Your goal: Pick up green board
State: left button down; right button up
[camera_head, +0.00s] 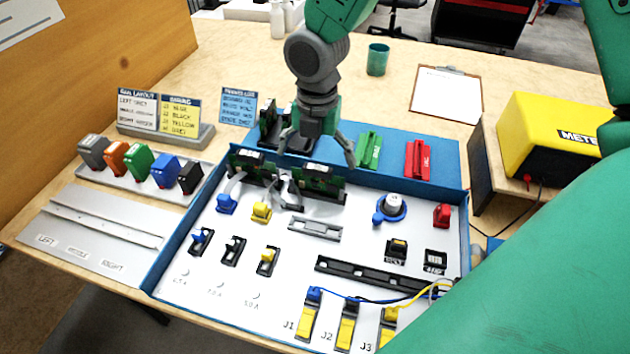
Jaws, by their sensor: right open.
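Several upright green circuit boards show: one (252,163) and another (318,180) stand in dark holders at the back of the blue-walled tray (456,205). A further dark green board (268,118) stands on the blue mat behind the tray, partly hidden by my gripper. A green slotted holder (369,151) lies on the mat to the right. I cannot tell which of these is the task's board. My right gripper (318,155) points down with fingers spread, above the tray's back edge near the boards, and nothing shows between its fingers. My left gripper is not in view.
A red slotted holder (418,160) lies right of the green one. Coloured modules (138,162) stand in a rack at left, near sign cards (160,115). A yellow meter (556,138) stands at right. A clipboard (447,94) and green cup (378,59) are behind.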

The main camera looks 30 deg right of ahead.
aim_at(319, 167)
jog(key=shift+d+f, duration=0.3)
jog(key=f, duration=0.2)
jog(key=f+b, duration=0.1)
jog(key=f, duration=0.1)
jog(key=shift+s+a+f, duration=0.1)
jog(key=shift+a+f, duration=0.35)
jog(key=shift+a, duration=0.05)
jog(key=shift+d, duration=0.45)
jog(key=c, duration=0.9)
